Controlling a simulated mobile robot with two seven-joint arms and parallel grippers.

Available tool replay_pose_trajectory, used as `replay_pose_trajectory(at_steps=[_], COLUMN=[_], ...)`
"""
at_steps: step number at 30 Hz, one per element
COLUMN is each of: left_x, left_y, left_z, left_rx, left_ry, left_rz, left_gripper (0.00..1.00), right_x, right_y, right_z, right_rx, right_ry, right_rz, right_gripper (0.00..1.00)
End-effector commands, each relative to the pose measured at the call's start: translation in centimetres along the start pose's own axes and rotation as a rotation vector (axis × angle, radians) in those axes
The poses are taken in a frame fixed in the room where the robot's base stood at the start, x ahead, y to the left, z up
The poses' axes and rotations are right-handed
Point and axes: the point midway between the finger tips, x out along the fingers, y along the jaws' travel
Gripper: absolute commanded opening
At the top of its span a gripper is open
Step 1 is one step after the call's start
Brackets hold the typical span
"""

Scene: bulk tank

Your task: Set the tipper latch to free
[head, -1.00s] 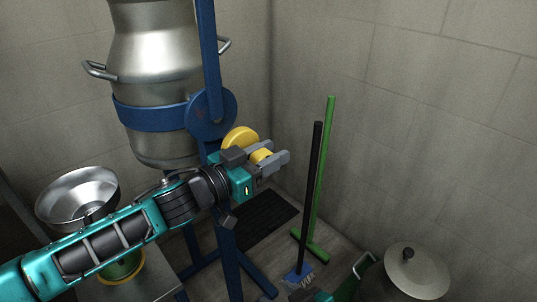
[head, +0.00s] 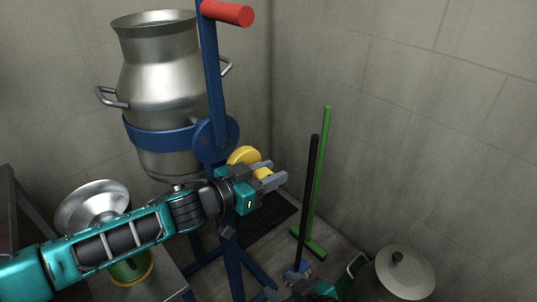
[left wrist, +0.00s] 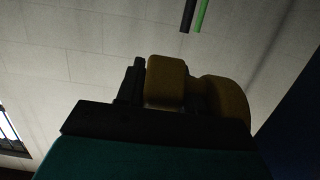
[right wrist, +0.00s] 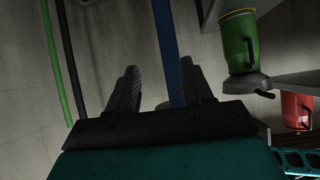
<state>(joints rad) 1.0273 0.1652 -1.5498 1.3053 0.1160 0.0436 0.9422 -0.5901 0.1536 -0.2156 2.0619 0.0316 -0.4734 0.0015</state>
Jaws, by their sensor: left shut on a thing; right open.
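The tipper latch is a yellow disc (head: 243,155) with a smaller yellow knob (head: 262,165), low on the blue stand beside the can. My left gripper (head: 270,178) is shut on the knob; its fingers hide part of it. In the left wrist view the knob (left wrist: 165,82) sits against a dark finger, with the disc (left wrist: 229,100) beside it. The latch's markings cannot be read. My right gripper (right wrist: 163,92) is open and empty, with a blue post of the stand (right wrist: 168,50) showing beyond its fingers. In the head view it shows only partly at the bottom edge.
The steel can (head: 165,80) hangs upright in a blue band. A blue lever (head: 213,80) with a red grip (head: 228,12) rises beside it. A green broom (head: 319,180) and a black-handled brush (head: 307,200) lean at the right wall. A lidded vessel (head: 405,275) stands lower right.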

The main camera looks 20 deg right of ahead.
Motion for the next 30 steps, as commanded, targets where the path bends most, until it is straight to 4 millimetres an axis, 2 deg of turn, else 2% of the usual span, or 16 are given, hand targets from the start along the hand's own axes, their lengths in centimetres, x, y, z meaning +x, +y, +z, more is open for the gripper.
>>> replay_pose_trajectory(at_steps=[1,3,6,13,21,30], left_x=[-0.2,-0.1,-0.1,0.0,0.1,0.2], left_y=[0.0,0.0,0.0,0.0,-0.1,-0.1], left_z=[-1.0,-0.9,-0.8,-0.4,0.1,0.6], left_rx=[0.001,0.002,0.003,0.005,0.006,0.004], left_ry=[-0.029,-0.064,-0.116,-0.237,-0.357,-0.431], left_rz=[-0.001,0.000,0.000,0.000,-0.001,-0.002], left_gripper=[0.06,0.06,0.06,0.06,0.06,0.06], right_x=[-1.3,-2.1,-3.0,-4.8,-6.2,-6.9], right_y=[-0.1,0.0,0.9,2.2,2.1,2.1], right_z=[-2.0,-3.3,-2.3,-2.9,-5.3,-6.3], right_rx=[0.000,-0.001,-0.001,-0.013,-0.014,-0.014], right_ry=[0.003,0.008,-0.014,-0.020,-0.015,-0.015], right_rz=[0.000,0.002,0.030,0.066,0.066,0.065], right_gripper=[0.51,0.51,0.51,0.51,0.51,0.51])
